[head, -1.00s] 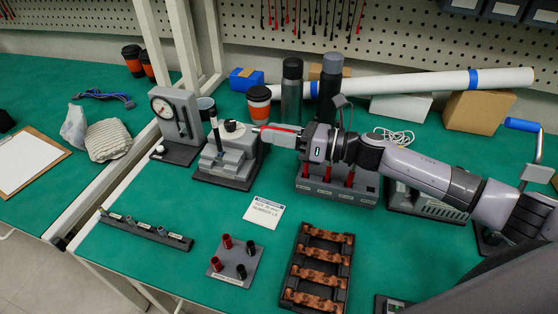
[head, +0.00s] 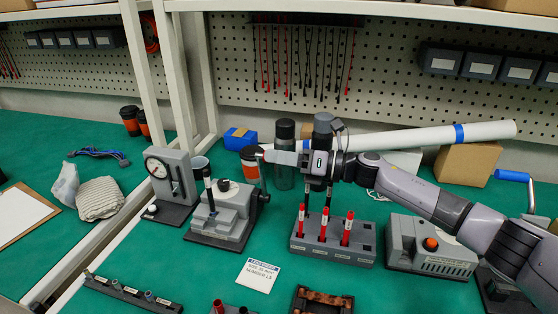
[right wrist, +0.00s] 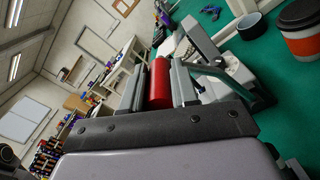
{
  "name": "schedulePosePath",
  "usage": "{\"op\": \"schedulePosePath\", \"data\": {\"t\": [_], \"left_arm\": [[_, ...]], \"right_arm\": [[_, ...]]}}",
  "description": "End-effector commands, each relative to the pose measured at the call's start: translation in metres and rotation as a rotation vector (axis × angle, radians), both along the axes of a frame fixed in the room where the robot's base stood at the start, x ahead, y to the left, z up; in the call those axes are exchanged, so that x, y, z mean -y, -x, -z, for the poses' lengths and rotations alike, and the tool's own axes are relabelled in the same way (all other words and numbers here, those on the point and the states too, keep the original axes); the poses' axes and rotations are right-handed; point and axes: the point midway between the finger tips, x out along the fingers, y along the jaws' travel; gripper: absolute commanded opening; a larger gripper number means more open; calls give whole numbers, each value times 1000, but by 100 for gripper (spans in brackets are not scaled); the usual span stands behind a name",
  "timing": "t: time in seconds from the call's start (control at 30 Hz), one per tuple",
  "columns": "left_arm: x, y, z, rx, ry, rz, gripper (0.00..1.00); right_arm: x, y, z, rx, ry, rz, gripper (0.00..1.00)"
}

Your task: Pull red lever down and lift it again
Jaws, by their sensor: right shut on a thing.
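The red lever handle (right wrist: 159,83) is a red cylinder between the two grey fingers of my right gripper (right wrist: 157,85) in the right wrist view. In the head view my right gripper (head: 276,157) is shut at the top of a lever arm, above and right of the grey bench device (head: 228,215). The fingers hide the red handle there. A thin arm runs from the device's right side up to the gripper. My left gripper is not in view.
A block with several red-handled tools (head: 333,245) stands right of the device, below my right arm. A dial gauge stand (head: 171,180) is at left. An orange-banded cup (head: 250,162) and dark bottle (head: 285,160) stand close behind the gripper.

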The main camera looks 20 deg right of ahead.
Motion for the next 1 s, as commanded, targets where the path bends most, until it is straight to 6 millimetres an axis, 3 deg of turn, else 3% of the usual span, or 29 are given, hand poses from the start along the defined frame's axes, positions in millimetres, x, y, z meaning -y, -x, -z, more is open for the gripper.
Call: {"op": "schedulePosePath", "data": {"t": [0.2, 0.23, 0.3, 0.67, 1.0], "left_arm": [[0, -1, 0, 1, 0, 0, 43], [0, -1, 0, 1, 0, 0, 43], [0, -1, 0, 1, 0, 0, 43], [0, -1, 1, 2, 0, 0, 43], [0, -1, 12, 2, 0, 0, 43]], "right_arm": [[2, -1, 1, 2, 5, 6, 0], [2, -1, 1, 2, 5, 6, 32], [2, -1, 2, 2, 5, 6, 54], [4, 2, 2, -1, 3, 3, 54], [43, 28, 4, 1, 6, 4, 54]]}}
